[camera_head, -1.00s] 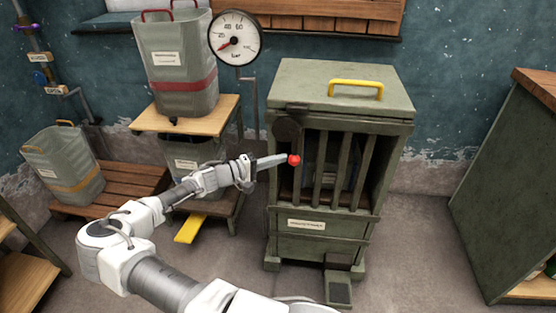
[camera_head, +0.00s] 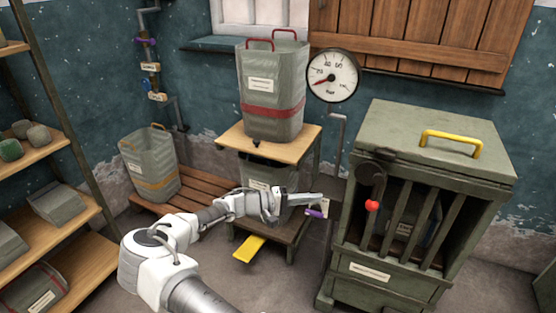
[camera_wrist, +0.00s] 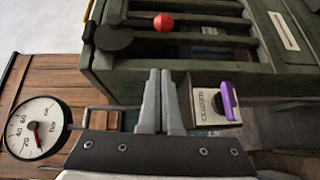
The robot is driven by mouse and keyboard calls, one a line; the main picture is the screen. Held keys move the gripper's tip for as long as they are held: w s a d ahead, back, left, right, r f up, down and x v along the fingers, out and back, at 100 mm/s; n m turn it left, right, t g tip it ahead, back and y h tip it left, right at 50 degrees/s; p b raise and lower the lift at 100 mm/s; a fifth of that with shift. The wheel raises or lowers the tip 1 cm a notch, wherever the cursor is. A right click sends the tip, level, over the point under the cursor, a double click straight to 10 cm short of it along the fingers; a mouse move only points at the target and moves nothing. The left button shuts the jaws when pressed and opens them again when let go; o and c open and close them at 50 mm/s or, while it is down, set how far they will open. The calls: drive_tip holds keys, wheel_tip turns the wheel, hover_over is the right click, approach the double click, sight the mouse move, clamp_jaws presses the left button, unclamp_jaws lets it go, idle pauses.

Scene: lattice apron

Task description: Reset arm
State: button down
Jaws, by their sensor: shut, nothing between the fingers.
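My gripper (camera_head: 316,196) is in the middle of the head view, at the end of my outstretched white and grey arm. Its grey fingers (camera_wrist: 160,102) are together and empty in the wrist view. It is left of the green barred cabinet (camera_head: 430,140), apart from the cabinet's red knob (camera_head: 371,206). The red knob (camera_wrist: 163,22) also shows beyond the fingertips in the wrist view. A purple handle (camera_head: 316,213) with a label shows just below the fingertips in the head view; the purple handle (camera_wrist: 228,100) is right of the fingers in the wrist view.
A pressure gauge (camera_head: 332,75) stands on a pipe behind my gripper. A tall grey bin (camera_head: 272,112) stands on a wooden stand, with a yellow pedal (camera_head: 249,248) below. Another grey bin (camera_head: 149,172) sits on a low slatted platform. Shelves (camera_head: 70,215) line the left.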

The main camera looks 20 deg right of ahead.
drive_tip(key=s+a+r+n+t+y, duration=0.3)
drive_tip(key=s+a+r+t+y, duration=0.7)
drive_tip(key=s+a+r+y, duration=1.1)
drive_tip(key=s+a+r+h+p, duration=0.1)
drive_tip(key=s+r+h+p, duration=0.1)
drive_tip(key=r+p, duration=0.6)
drive_tip(key=s+a+r+h+p, duration=0.1)
drive_tip(key=s+r+h+p, duration=0.1)
drive_tip(key=r+p, duration=0.7)
wheel_tip(320, 180, up, 2)
drive_tip(key=shift+s+a+r, duration=0.1)
drive_tip(key=shift+s+a, duration=0.1)
drive_tip(key=shift+a, duration=0.15)
